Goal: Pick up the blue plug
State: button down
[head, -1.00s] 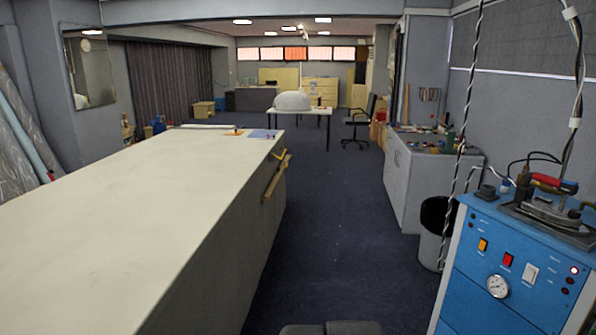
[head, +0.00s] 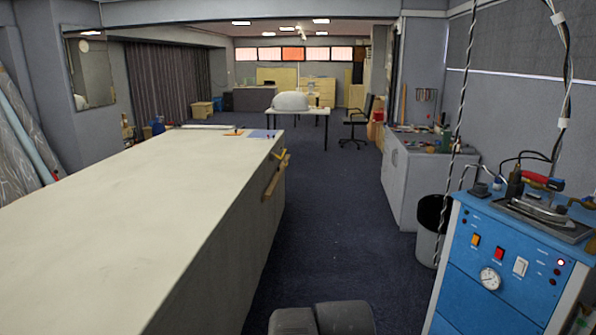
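I cannot make out a blue plug for certain. Small items lie at the far end of the long cloth table (head: 130,215), around an orange sheet (head: 234,133) and a purple-blue sheet (head: 262,134). They are too small to identify. A dark rounded part of my arm shows at the bottom middle of the head view. My gripper's fingers do not show.
A blue ironing unit (head: 505,262) with an iron (head: 540,207) on top stands at the near right. A bin (head: 431,228) and a grey cabinet (head: 425,180) stand behind it. The dark carpet aisle (head: 330,210) between is clear.

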aim_at(497, 184)
jog(key=k+j+u, duration=0.1)
jog(key=k+j+z, duration=0.1)
jog(key=z, duration=1.3)
